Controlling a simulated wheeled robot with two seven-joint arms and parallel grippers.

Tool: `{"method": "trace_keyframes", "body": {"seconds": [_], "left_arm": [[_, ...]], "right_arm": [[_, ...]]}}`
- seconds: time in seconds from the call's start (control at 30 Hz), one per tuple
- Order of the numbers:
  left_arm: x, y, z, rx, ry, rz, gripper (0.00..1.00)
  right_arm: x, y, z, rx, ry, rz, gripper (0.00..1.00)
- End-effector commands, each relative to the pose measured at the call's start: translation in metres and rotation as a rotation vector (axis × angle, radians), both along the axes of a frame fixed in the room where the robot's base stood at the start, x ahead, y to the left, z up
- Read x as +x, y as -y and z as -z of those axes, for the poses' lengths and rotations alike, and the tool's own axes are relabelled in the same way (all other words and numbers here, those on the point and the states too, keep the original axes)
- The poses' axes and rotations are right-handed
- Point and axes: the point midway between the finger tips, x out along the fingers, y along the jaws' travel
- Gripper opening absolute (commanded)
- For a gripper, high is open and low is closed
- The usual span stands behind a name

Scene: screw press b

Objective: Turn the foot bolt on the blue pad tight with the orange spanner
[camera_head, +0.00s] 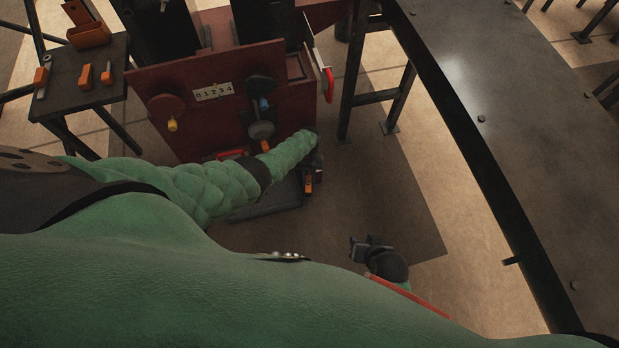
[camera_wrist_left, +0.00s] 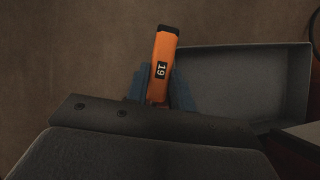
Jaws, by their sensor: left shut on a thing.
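My left gripper (camera_head: 311,176) is low in front of the red press, at its right front corner. It is shut on the orange spanner (camera_head: 308,184). In the left wrist view the spanner's orange handle (camera_wrist_left: 162,68) has a black end and a label reading 19. Blue surfaces (camera_wrist_left: 181,92) show on both sides of the handle; I cannot tell whether they are the pad or finger parts. The foot bolt and the spanner's working end are hidden. My right gripper (camera_head: 369,244) hangs empty over the floor, right of the left one; its jaw gap is unclear.
The red press (camera_head: 205,125) carries a counter and handwheels. A grey tray (camera_head: 265,209) lies on the floor before it; it also shows in the left wrist view (camera_wrist_left: 290,55). A side table (camera_head: 65,100) with orange-handled tools stands left. A large dark table (camera_head: 530,130) stands right, with clear floor between.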

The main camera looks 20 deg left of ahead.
Motion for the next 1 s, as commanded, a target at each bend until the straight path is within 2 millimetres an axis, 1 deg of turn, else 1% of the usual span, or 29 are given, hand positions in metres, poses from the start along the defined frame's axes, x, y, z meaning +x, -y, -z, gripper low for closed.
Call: {"method": "trace_keyframes", "body": {"seconds": [0.17,0.6,1.0], "left_arm": [[0.000,-0.004,0.000,0.002,0.001,0.025,0.00],[-0.002,-0.028,-0.001,0.003,0.003,0.262,0.00],[-0.002,-0.027,-0.007,0.001,0.003,0.263,0.00]], "right_arm": [[0.000,0.000,0.000,0.000,0.000,0.000,0.36],[-0.002,0.000,0.000,0.001,-0.002,0.000,0.36],[-0.001,0.000,-0.006,0.000,-0.001,0.000,0.36]]}}
